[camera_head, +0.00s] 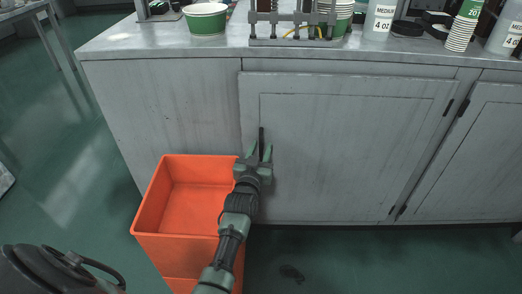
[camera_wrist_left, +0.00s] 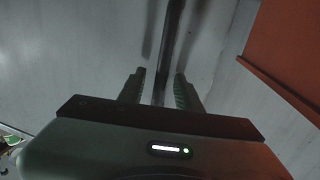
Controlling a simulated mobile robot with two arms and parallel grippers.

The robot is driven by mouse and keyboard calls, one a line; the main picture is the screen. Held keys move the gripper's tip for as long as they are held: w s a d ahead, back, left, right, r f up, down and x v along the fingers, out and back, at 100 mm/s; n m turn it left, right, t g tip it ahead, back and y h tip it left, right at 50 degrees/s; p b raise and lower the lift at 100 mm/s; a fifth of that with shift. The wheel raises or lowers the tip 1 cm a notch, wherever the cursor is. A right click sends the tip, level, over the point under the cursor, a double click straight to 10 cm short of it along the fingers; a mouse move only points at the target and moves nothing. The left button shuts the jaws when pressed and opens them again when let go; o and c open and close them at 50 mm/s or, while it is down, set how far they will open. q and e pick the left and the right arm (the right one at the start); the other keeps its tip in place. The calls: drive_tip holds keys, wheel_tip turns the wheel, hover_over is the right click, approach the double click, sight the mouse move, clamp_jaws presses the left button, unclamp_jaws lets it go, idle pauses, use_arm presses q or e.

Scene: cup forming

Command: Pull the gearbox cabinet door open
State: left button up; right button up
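The grey cabinet door (camera_head: 340,150) sits flush with the cabinet front and looks closed. Its dark vertical bar handle (camera_head: 261,136) is near the door's left edge. My left gripper (camera_head: 259,152) is at the handle's lower part, in front of the door. In the left wrist view, its two fingers (camera_wrist_left: 160,76) are apart, with the dark handle bar (camera_wrist_left: 170,40) running between them. A gap shows on each side of the bar. My right gripper is not in view.
An orange bin (camera_head: 150,205) stands on the floor left of my left arm, close to the door's lower left. It also shows in the left wrist view (camera_wrist_left: 290,50). The countertop (camera_head: 130,42) carries cups, bottles and a metal rack. A second door (camera_head: 475,150) is at right.

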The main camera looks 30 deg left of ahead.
use_arm(q)
clamp_jaws()
idle(1.4)
